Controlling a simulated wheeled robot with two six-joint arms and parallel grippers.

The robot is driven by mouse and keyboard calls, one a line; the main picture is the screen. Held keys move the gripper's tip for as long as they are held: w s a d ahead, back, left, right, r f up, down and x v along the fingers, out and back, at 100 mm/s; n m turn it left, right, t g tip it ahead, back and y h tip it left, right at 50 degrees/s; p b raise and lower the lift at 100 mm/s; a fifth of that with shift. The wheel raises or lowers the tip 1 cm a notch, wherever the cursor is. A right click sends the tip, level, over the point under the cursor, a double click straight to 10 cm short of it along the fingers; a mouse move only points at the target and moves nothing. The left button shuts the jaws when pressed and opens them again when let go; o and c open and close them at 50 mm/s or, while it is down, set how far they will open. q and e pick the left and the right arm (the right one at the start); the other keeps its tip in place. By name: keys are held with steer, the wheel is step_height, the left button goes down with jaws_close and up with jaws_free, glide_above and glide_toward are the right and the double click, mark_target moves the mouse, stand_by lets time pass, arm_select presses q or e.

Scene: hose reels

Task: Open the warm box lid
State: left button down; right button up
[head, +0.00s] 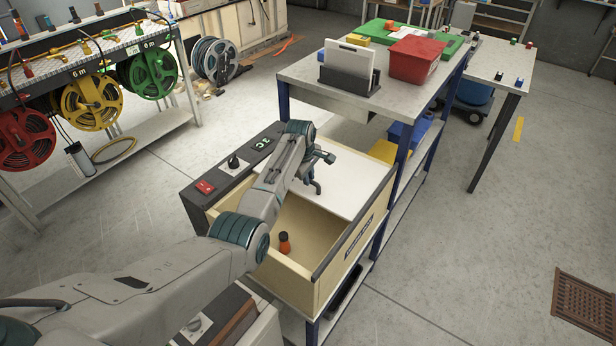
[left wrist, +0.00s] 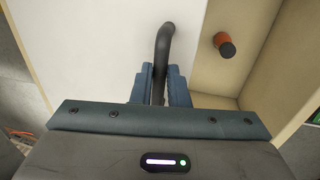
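The warm box (head: 305,287) is a cream open-topped box on the near end of the bench. Its white lid (head: 350,178) covers the far part of the top; the near part is uncovered. The lid also shows in the left wrist view (left wrist: 85,50). A dark bent handle (left wrist: 162,50) stands on the lid. My left gripper (left wrist: 160,88) has its fingers on either side of the handle, closed against it. In the head view, my left gripper (head: 318,172) is over the lid. An orange and black item (head: 284,243) stands inside the uncovered part. My right gripper is out of view.
A dark panel with a red switch (head: 205,187), a black knob and a green display borders the box's left side. Behind stands a bench with a red bin (head: 416,58) and a tablet stand (head: 349,68). Hose reels (head: 93,102) hang at left. Floor at right is mostly clear.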

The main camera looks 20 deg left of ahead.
arm_select(q)
steer(key=c, duration=1.6)
jaws_free()
steer(key=shift+o, duration=1)
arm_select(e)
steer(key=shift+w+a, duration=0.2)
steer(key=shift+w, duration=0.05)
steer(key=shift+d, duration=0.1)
